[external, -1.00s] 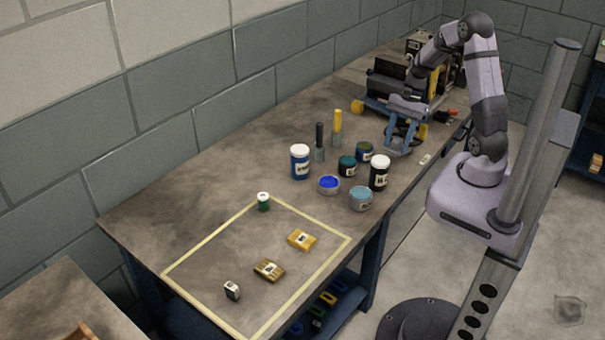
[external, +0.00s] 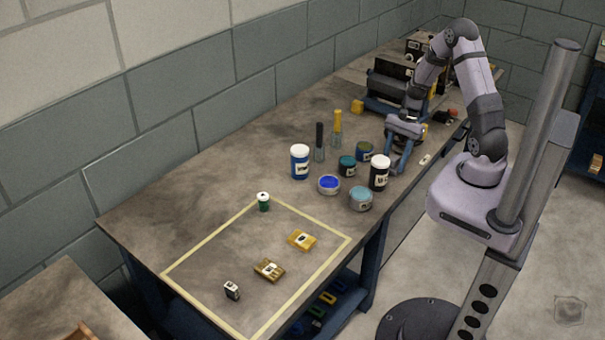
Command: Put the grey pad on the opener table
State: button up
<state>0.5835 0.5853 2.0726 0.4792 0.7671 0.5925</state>
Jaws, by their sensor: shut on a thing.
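A blue framed part (external: 397,159) shows just below the gripper, near the bench's front edge. A small grey block with a dark-and-white face (external: 232,290) stands inside the taped area, far from my gripper. It may be the grey pad; I cannot tell for certain.
A small pale piece (external: 424,159) lies near the front edge.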

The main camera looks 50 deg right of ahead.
jog(key=shift+f, duration=0.1)
jog(key=o, duration=1)
jog(key=shift+o, duration=0.2)
jog(key=v, duration=1.2)
jog(key=s+a+n+h, duration=0.2)
jog(key=s+a+n, duration=0.2)
jog(key=a+n, duration=0.3)
jog(key=s+a+f+n+h, duration=0.1)
jog(key=s+a+n, duration=0.3)
jog(key=a+n, duration=0.4)
jog(key=n+h, duration=0.1)
jog(key=n, duration=0.2)
jog(key=shift+s+f, duration=0.15)
jog(key=shift+s, duration=0.1)
